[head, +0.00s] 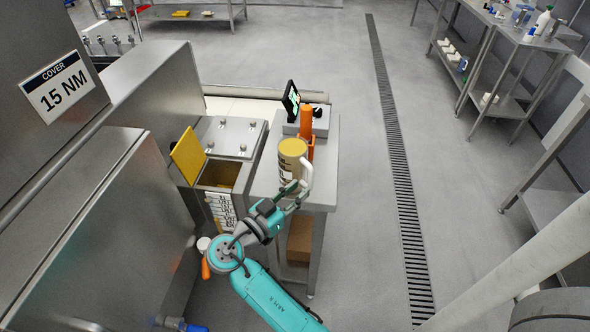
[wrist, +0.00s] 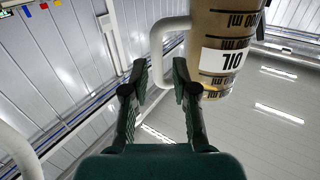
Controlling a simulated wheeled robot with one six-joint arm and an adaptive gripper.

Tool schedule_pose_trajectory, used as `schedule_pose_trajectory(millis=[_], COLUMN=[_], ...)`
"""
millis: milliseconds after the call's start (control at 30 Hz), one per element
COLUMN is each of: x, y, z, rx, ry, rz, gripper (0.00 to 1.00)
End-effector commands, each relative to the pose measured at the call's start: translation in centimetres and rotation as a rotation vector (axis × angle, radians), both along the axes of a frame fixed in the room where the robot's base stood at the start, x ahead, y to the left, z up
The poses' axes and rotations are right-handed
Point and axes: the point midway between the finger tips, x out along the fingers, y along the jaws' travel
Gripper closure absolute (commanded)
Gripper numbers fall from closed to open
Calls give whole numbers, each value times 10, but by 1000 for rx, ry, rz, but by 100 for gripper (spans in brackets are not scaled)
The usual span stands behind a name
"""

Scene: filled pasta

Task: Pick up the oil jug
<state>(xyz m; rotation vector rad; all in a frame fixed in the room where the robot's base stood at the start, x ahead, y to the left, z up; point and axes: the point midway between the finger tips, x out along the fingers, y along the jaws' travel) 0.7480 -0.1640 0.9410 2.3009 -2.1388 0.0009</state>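The oil jug (head: 292,152) is a clear, upright measuring jug with amber contents and a white handle, standing near the front edge of the steel table (head: 262,178). In the wrist view, the jug (wrist: 222,45) shows a white OIL label and black volume marks. Its white handle (wrist: 157,45) faces my gripper. My gripper (head: 298,188) is at the jug's near side in the head view. In the wrist view, my gripper's dark fingers (wrist: 160,70) are spread, with the handle's lower part between their tips. I cannot tell whether either finger touches it.
An orange holder (head: 306,125) and a small dark screen (head: 291,100) stand behind the jug. An open yellow lid (head: 188,155) rises from the steel machine at left. A brown box (head: 299,240) is under the table. The floor to the right is clear up to the drain (head: 395,140).

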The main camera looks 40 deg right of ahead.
Motion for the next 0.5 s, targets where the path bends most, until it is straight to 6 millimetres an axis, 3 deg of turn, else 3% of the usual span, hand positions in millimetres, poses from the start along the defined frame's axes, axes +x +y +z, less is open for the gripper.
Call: schedule_pose_trajectory(millis=[500], x=[0], y=[-52], z=[-5], rx=[1], ry=[0], rz=[-1], gripper=[72])
